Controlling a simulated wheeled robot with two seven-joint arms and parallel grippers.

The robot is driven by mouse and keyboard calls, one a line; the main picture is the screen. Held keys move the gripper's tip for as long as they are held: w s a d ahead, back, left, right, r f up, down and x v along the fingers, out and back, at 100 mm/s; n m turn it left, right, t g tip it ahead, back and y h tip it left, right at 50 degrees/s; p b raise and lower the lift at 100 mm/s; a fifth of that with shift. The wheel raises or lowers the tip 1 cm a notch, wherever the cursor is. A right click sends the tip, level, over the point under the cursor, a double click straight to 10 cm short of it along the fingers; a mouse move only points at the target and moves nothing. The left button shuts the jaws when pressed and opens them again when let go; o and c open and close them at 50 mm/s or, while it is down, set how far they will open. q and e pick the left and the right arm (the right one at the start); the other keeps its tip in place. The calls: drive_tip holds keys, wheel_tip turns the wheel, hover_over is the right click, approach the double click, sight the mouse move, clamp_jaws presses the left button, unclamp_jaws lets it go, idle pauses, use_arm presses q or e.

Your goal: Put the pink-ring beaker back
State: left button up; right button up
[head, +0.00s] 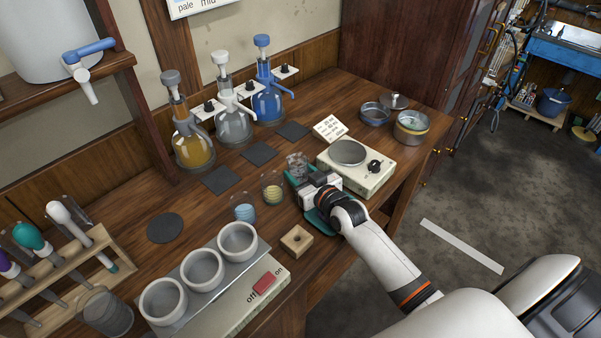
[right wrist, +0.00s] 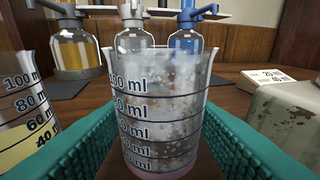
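The pink-ring beaker (right wrist: 160,100) is a clear graduated beaker with a pink tint at its base. It is upright between the teal fingers of my right gripper (right wrist: 160,135), which meet its walls on both sides. In the head view the beaker (head: 297,160) is partly hidden by my right gripper (head: 301,178). It lines up with a yellow-marked beaker (head: 272,188) and a blue-marked beaker (head: 244,208). Whether its base touches the table is not clear. My left gripper is not in view.
A hotplate (head: 372,176) stands close on the right. Dark square mats (head: 258,154) and dispenser bottles (head: 233,125) are behind. A wooden block (head: 297,243) and a heater with white cups (head: 238,243) are in front. Dishes (head: 374,114) sit at the far right.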

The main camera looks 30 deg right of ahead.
drive_tip(key=o, duration=0.4)
drive_tip(key=shift+c, duration=0.2)
drive_tip(key=shift+r, duration=0.15)
drive_tip(key=shift+s, duration=0.35)
drive_tip(key=s, duration=0.3)
drive_tip(key=s+r, duration=0.1)
drive_tip(key=s, duration=0.3)
drive_tip(key=s+d, duration=0.1)
drive_tip(key=s, duration=0.3)
drive_tip(key=shift+d+r+b, duration=0.1)
drive_tip(key=shift+r+b, duration=0.2)
drive_tip(key=shift+r, duration=0.1)
